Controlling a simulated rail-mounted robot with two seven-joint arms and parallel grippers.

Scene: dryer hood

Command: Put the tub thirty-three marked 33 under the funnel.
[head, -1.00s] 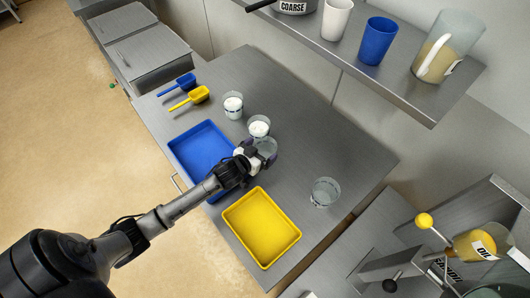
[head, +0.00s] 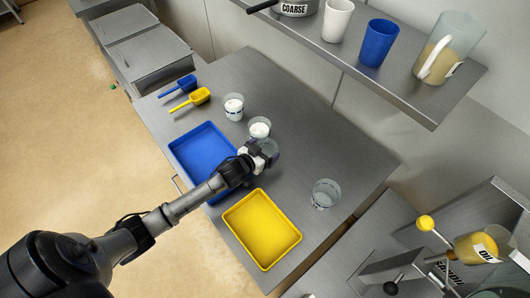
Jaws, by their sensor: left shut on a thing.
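My left gripper (head: 264,154) is shut on a clear tub (head: 269,146) at the middle of the steel table, partly hidden by the fingers. Two clear tubs with white contents stand behind it, one close by (head: 259,127) and one farther back (head: 234,106). Another clear tub (head: 325,194) stands alone to the right. The tub numbers are too small to read, so I cannot tell which is marked 33. My right gripper is not in view.
A blue tray (head: 187,143) and a yellow tray (head: 262,228) lie along the table's near edge. A blue scoop (head: 184,84) and a yellow scoop (head: 197,97) lie far left. A shelf (head: 400,90) with cups and a jug overhangs the back. Table between right tub and gripper is clear.

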